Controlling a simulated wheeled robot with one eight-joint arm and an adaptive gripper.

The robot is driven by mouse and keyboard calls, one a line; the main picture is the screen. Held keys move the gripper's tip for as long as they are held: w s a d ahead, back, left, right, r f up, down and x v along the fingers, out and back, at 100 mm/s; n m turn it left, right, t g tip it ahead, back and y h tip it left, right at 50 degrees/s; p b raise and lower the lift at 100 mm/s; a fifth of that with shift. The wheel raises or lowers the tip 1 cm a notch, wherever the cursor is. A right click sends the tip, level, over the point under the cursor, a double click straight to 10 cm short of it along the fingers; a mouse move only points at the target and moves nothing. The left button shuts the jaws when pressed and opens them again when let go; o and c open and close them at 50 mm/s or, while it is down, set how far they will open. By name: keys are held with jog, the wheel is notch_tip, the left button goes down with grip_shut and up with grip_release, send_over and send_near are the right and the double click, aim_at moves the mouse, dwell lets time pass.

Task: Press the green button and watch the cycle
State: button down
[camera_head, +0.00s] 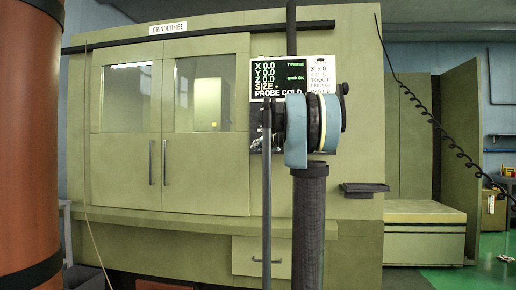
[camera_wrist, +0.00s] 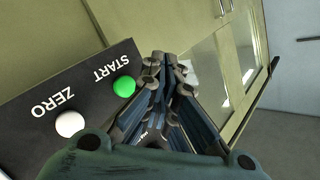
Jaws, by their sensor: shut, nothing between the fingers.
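The green button (camera_wrist: 124,87) sits on a black control panel (camera_wrist: 85,92) in the wrist view, beside the word START. My gripper (camera_wrist: 165,66) is shut and empty, just right of the green button in that picture. I cannot tell whether the fingertips touch the panel; a gap shows between them and the button. In the head view my arm stands in front of the panel, and the buttons and gripper are hidden. The machine's screen (camera_head: 277,80) reads X, Y and Z 0.0, "SIZE -" and "PROBE COLD". The two machine doors (camera_head: 165,165) are closed.
A white button (camera_wrist: 69,124) marked ZERO is on the same panel, farther left. A small dark shelf (camera_head: 364,188) juts from the machine's right side. A coiled cable (camera_head: 430,115) hangs at the right. A large brown cylinder (camera_head: 30,140) fills the left edge.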

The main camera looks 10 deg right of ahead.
jog(key=shift+w+d, duration=0.25)
jog(key=shift+w, duration=0.45)
jog(key=shift+w+d, duration=0.2)
jog(key=shift+w, duration=0.55)
jog(key=shift+w+d, duration=0.25)
jog(key=shift+w, duration=0.45)
jog(key=shift+w+d, duration=0.1)
jog(key=shift+w, duration=0.05)
jog(key=shift+w, duration=0.2)
jog(key=shift+w+d+r, duration=0.15)
jog(key=shift+w+d, duration=0.2)
jog(key=shift+w, duration=0.3)
dwell(1.4)
jog(key=shift+s, duration=0.15)
jog(key=shift+s+a, duration=0.35)
jog(key=shift+s, duration=0.45)
